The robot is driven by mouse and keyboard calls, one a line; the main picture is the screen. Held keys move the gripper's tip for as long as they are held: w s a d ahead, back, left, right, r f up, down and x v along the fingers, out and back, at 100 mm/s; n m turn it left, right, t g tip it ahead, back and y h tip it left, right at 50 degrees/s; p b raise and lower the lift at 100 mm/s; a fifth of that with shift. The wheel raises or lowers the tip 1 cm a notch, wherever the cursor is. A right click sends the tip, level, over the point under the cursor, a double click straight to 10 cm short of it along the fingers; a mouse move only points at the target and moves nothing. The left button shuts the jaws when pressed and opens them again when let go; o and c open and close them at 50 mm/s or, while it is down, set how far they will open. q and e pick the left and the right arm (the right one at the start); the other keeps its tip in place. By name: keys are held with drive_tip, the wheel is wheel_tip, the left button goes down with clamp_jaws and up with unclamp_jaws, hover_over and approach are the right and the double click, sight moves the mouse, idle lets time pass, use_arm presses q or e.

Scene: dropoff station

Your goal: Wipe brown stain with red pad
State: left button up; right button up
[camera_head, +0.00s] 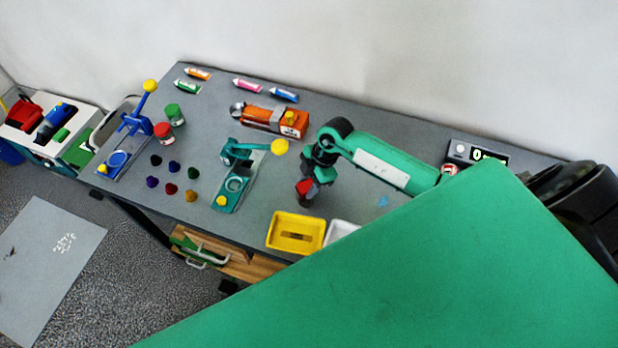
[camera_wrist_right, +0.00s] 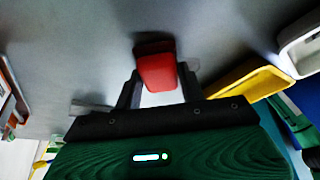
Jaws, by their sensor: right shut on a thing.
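My right gripper (camera_head: 307,194) is over the grey table, behind the yellow tray. It is shut on the red pad (camera_head: 304,187). In the right wrist view the red pad (camera_wrist_right: 155,68) sits between the two dark fingers of the gripper (camera_wrist_right: 158,88), with the grey tabletop beyond it. I cannot tell whether the pad touches the table. I cannot make out a brown stain on the tabletop; the gripper and arm hide part of it. A faint blue mark (camera_head: 382,201) shows on the table to the right. My left gripper is not in view.
A yellow tray (camera_head: 273,240) with a small dark mark inside and a white tray (camera_head: 338,232) lie at the front edge. A teal press (camera_head: 236,180), several small coloured pieces and an orange device (camera_head: 276,119) stand left and behind. A display box (camera_head: 477,154) is at right.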

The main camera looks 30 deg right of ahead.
sight(297, 209)
drive_tip(key=shift+s+a+p, duration=1.35)
drive_tip(key=shift+s+a, duration=0.2)
drive_tip(key=shift+a, duration=0.2)
drive_tip(key=shift+s+a+f+p, duration=0.15)
drive_tip(key=shift+s+a+p, duration=0.25)
drive_tip(key=shift+s+a, duration=0.25)
drive_tip(key=shift+p, duration=0.4)
drive_tip(key=shift+w+d, duration=1.45)
drive_tip(key=shift+d, duration=0.1)
drive_tip(key=shift+w+d+b, duration=0.35)
drive_tip(key=shift+w+d, duration=0.8)
drive_tip(key=shift+d, duration=0.15)
